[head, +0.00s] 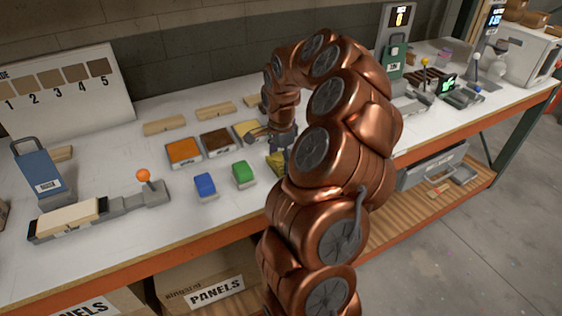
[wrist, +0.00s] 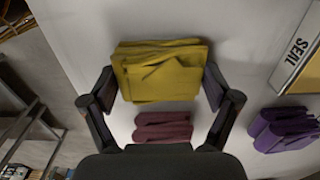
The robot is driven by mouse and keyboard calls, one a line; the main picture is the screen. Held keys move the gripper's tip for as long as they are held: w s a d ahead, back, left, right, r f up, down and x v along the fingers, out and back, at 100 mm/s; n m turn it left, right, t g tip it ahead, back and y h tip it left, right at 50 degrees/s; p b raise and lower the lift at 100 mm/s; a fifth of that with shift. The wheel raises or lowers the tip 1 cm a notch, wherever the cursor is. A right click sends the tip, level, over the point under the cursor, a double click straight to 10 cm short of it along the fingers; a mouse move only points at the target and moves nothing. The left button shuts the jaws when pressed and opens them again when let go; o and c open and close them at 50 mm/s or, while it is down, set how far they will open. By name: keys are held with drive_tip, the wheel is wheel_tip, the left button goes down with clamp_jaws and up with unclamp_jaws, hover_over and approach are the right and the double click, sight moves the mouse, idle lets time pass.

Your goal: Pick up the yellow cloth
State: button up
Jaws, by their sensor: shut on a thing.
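The yellow cloth (wrist: 165,77) is a folded, flat stack in the middle of the wrist view. My gripper (wrist: 162,88) has one finger at its left side and one at its right side, and is shut on it. In the head view, part of the yellow cloth (head: 274,161) shows on the white bench, left of my arm. My gripper (head: 283,140) points down there, and my arm hides the rest of the cloth. I cannot tell whether the cloth is lifted off the bench.
A dark red cloth (wrist: 163,127) lies close to the yellow one, and a purple cloth (wrist: 285,130) lies to the right. Blue (head: 205,184) and green (head: 243,174) cloths lie left of my gripper. An orange tray (head: 184,151) and a brown tray (head: 217,141) stand behind them.

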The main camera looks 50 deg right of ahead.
sight(281, 159)
drive_tip(key=shift+r, duration=0.1)
drive_tip(key=shift+r+b, duration=0.8)
drive_tip(key=shift+r, duration=0.85)
drive_tip(key=s+a+r+b, duration=0.1)
drive_tip(key=s+a+b, duration=0.3)
drive_tip(key=s+a, duration=0.6)
drive_tip(key=shift+s+a+r, duration=0.2)
drive_tip(key=shift+s+r, duration=0.05)
drive_tip(key=shift+s, duration=0.85)
